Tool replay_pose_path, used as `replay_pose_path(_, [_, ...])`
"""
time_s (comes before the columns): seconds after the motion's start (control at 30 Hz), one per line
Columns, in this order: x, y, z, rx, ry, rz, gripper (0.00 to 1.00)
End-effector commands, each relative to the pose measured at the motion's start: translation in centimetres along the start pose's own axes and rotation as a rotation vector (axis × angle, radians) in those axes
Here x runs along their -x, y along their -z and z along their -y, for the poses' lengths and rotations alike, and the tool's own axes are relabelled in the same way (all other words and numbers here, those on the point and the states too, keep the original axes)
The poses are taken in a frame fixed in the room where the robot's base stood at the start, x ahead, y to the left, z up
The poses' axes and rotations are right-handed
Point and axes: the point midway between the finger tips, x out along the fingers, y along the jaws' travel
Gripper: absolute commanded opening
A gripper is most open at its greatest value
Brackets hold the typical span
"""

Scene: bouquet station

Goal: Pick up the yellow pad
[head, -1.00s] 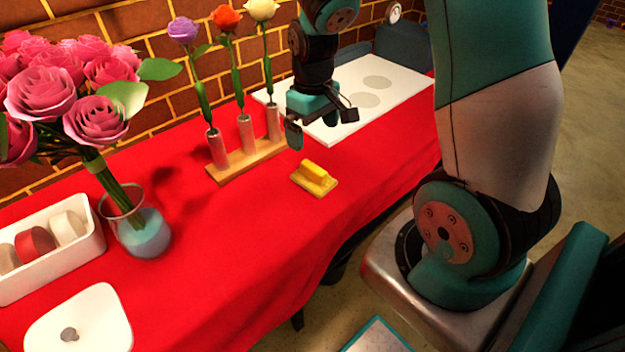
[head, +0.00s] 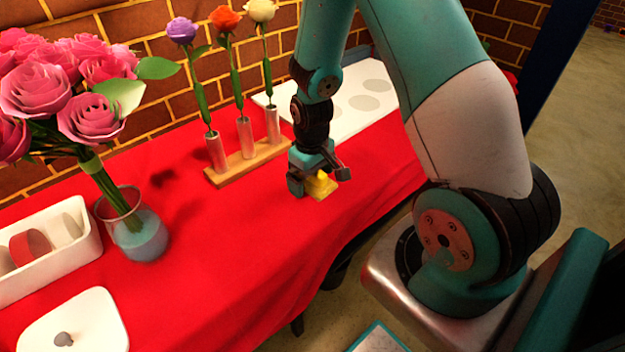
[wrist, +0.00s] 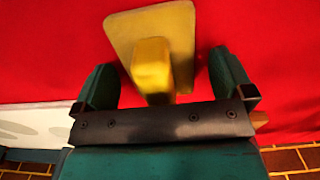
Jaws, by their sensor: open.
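The yellow pad (head: 321,187) lies on the red tablecloth, partly hidden by my gripper in the head view. In the wrist view the yellow pad (wrist: 160,45) shows a flat base with a raised block on top. My gripper (head: 320,185) is low over the pad, with a jaw on either side of it. In the wrist view my gripper (wrist: 165,85) is open, and the raised block sits between the two fingers with a gap on each side.
A wooden stand (head: 247,163) with three flowers in metal tubes is close behind and left of my gripper. A white board (head: 350,115) with grey discs lies behind. A vase of pink roses (head: 137,235), a white box (head: 85,250) and a white plate (head: 100,320) stand at left.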

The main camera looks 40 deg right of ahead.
Motion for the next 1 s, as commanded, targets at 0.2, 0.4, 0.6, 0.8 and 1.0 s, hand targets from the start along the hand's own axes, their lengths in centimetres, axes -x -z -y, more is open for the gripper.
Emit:
replay_pose_path(0.2, [0.1, 0.0, 0.0, 0.0, 0.0, 0.0, 0.81])
replay_pose_path(0.4, [0.1, 0.0, 0.0, 0.0, 0.0, 0.0, 0.44])
replay_pose_path(0.6, [0.1, 0.0, 0.0, 0.0, 0.0, 0.0, 0.44])
replay_pose_path(0.8, [1.1, 0.1, 0.0, 0.0, -0.001, -0.003, 0.44])
replay_pose_path(1.0, [5.1, 0.1, 0.0, 0.0, -0.002, -0.007, 0.44])
